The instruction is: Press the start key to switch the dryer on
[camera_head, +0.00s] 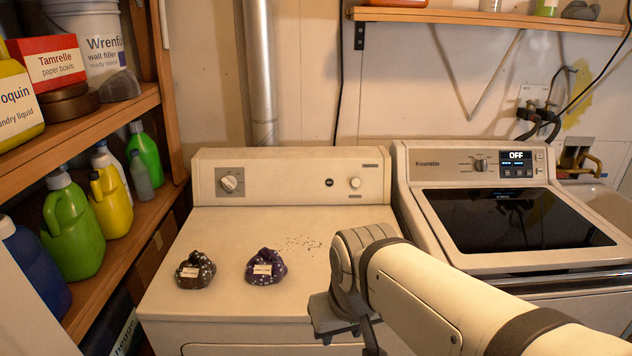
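The white dryer (210,225) stands in the middle, with a raised control panel at its back. The panel carries a large dial (230,183) on a grey plate at left, a small round black button (329,182) right of centre, and a small pale knob (355,184) further right. Their labels are too small to read, so I cannot tell which is the start key. My gripper (340,318) is over the dryer's front right part, well in front of the panel and apart from it. Its fingers are mostly hidden by my arm.
Two dark speckled pouches (195,270) and (266,268) with labels lie on the dryer top, near dark crumbs (300,243). A washer (520,262) at right has a display reading OFF (516,156). Shelves with bottles (73,225) flank the left; a wall shelf (480,17) hangs above.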

